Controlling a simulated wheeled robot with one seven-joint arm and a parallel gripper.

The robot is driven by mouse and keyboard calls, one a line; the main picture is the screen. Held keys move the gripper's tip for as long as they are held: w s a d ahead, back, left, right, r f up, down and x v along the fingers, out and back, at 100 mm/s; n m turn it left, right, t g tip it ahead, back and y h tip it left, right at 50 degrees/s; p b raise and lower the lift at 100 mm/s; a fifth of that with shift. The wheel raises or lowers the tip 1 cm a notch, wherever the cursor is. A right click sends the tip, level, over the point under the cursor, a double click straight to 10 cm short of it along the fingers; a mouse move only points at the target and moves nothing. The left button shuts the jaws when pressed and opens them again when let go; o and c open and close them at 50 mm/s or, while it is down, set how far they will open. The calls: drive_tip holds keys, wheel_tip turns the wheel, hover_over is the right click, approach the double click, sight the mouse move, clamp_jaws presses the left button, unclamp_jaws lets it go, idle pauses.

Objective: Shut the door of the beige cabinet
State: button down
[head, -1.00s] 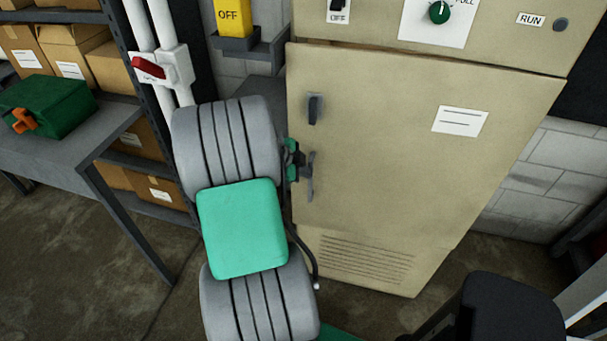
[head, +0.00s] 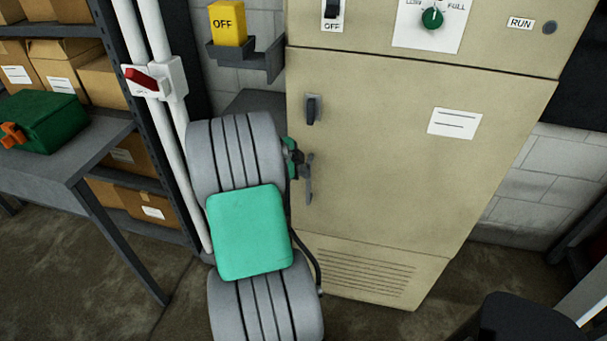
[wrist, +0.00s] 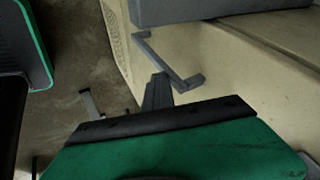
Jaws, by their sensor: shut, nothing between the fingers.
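The beige cabinet (head: 440,35) stands in the middle right of the head view. Its door (head: 400,170) carries a dark handle (head: 312,108) near its left edge and a white label at upper right. The door looks flush with the cabinet front; a small gap at the left edge cannot be ruled out. In the wrist view, my gripper (wrist: 166,80) lies in front of a beige surface.
A grey table (head: 70,155) with a green case (head: 45,120) stands at left, before shelves of cardboard boxes (head: 60,65). White pipes with a red-levered switch (head: 142,80) and a yellow OFF box (head: 228,24) are behind my arm. Floor is clear between table and cabinet.

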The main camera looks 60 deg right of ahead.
drive_tip(key=w+a+r+b, duration=0.2)
drive_tip(key=a+r, duration=0.6)
drive_tip(key=a, duration=0.1)
drive_tip(key=w+a+f+n+t+y, duration=0.1)
drive_tip(key=a+f+n+y, duration=0.3)
drive_tip(key=a+n, duration=0.6)
drive_tip(key=w+a+f+n+t+y, duration=0.1)
drive_tip(key=a+f+n, duration=0.55)
drive_tip(key=n, duration=0.55)
drive_tip(key=w+a+r+n+t, duration=0.1)
drive_tip(key=a+r+n, duration=0.1)
drive_tip(key=a, duration=0.6)
drive_tip(key=w+a+r+n+t+y, duration=0.1)
drive_tip(key=a+r+n, duration=0.2)
drive_tip(key=a, duration=0.5)
drive_tip(key=a+r+n+t+y, duration=0.1)
drive_tip(key=a+r+n+t, duration=0.1)
drive_tip(key=a, duration=0.6)
drive_tip(key=r+n, duration=0.1)
drive_tip(key=n, duration=0.1)
drive_tip(key=shift+w+n, duration=0.3)
drive_tip(key=shift+w, duration=0.1)
